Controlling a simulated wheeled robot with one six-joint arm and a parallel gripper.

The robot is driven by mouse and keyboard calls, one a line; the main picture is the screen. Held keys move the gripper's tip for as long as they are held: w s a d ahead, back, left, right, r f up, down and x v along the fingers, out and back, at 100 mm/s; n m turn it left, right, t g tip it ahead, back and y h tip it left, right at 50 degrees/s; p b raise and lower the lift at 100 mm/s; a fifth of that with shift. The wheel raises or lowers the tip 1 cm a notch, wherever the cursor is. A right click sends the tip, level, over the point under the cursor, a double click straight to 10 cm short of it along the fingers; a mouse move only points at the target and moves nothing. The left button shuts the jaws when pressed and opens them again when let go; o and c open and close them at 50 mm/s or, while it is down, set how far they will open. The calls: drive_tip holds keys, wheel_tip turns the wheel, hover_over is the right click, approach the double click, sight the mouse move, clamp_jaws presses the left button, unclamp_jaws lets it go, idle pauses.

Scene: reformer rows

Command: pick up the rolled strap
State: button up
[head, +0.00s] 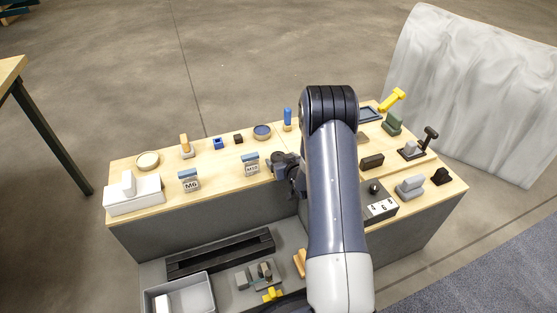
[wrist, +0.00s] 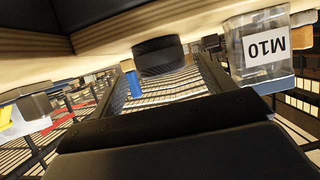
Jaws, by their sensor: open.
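A dark, short round roll (wrist: 160,57), which looks like the rolled strap, sits on the pale wooden top in the wrist view. That view is upside down, with the top's edge above. My gripper (wrist: 165,82) is open, and the roll lies beyond its fingertips, roughly between them. I see no contact. In the head view the dark roll (head: 283,159) is on the bench just beside my gripper (head: 291,181), near the front edge of the raised top. My arm hides part of this area.
A clear M10 box (wrist: 262,48) stands close beside the roll; it also shows in the head view (head: 251,166). A blue upright object (head: 287,118) is behind. The M6 box (head: 189,182) is further left. A grey bin (head: 180,291) and black rail (head: 220,253) lie below.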

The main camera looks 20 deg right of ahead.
sight(277, 155)
drive_tip(key=b+x, duration=0.1)
drive_tip(key=x, duration=0.4)
drive_tip(key=shift+a, duration=0.1)
drive_tip(key=shift+w, duration=0.1)
drive_tip(key=shift+c, duration=0.6)
drive_tip(key=c, duration=1)
drive_tip(key=shift+o, duration=0.2)
drive_tip(key=shift+r, duration=0.1)
